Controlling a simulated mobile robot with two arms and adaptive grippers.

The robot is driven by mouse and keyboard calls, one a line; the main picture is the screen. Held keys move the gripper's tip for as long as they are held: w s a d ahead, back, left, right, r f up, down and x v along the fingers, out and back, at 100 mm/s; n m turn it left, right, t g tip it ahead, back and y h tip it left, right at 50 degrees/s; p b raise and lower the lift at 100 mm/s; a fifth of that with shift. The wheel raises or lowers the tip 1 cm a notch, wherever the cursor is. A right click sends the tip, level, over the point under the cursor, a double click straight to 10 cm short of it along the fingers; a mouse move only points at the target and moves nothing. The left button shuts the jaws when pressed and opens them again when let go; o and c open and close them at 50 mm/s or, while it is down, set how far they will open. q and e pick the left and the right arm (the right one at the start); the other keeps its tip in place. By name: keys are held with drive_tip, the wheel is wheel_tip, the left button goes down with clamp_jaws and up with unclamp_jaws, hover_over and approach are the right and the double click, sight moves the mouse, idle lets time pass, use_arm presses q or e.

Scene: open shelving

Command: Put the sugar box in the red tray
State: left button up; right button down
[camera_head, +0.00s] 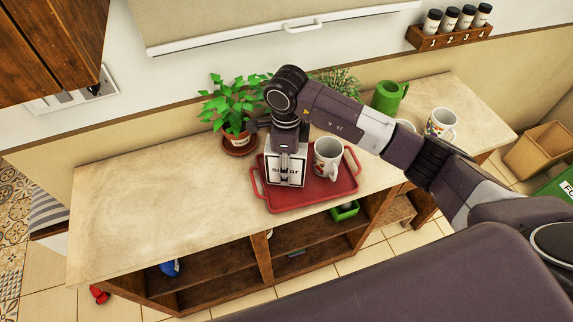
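The sugar box (285,172), white and labelled, is upright over the left part of the red tray (321,197) on the counter. I cannot tell whether its base touches the tray floor. My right arm comes in from the right, and my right gripper (287,150) points down at the top of the box. The gripper body hides the box's upper edge, and I cannot make out whether its fingers are closed on it. My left gripper is not in view.
A patterned mug (327,158) stands in the tray just right of the box. A potted plant (236,110) is behind to the left. A green pitcher (388,97) and another mug (441,122) stand at the right. The counter's left half (150,205) is clear.

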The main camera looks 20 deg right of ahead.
drive_tip(key=shift+f, duration=0.3)
drive_tip(key=shift+f, duration=0.1)
drive_tip(key=shift+f, duration=0.15)
drive_tip(key=c, duration=1.1)
unclamp_jaws()
